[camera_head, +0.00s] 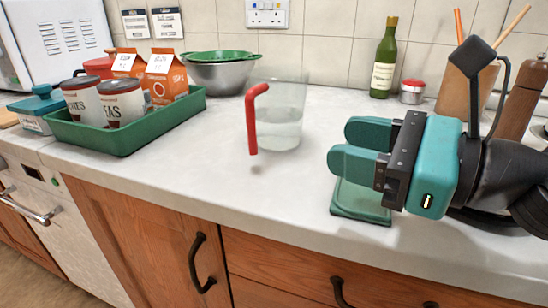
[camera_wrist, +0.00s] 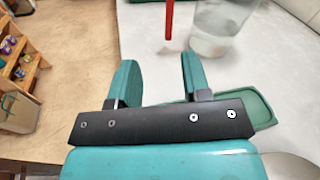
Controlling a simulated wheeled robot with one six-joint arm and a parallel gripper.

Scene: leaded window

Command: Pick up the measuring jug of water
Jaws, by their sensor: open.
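The measuring jug (camera_head: 284,112) is clear, with water in it and a red handle (camera_head: 252,118) on its left side. It stands upright on the worktop in the middle of the head view. In the wrist view the jug (camera_wrist: 214,30) is at the top right, its red handle (camera_wrist: 169,20) to its left. My gripper (camera_head: 347,146), with teal fingers, is to the right of the jug and nearer the counter's front edge in the head view. Its fingers are apart and empty; they also show in the wrist view (camera_wrist: 158,75), short of the jug.
A green tray (camera_head: 125,136) with cartons and tins stands to the left. A metal bowl (camera_head: 222,76), a green bottle (camera_head: 384,62) and a red-lidded jar (camera_head: 412,92) stand at the back.

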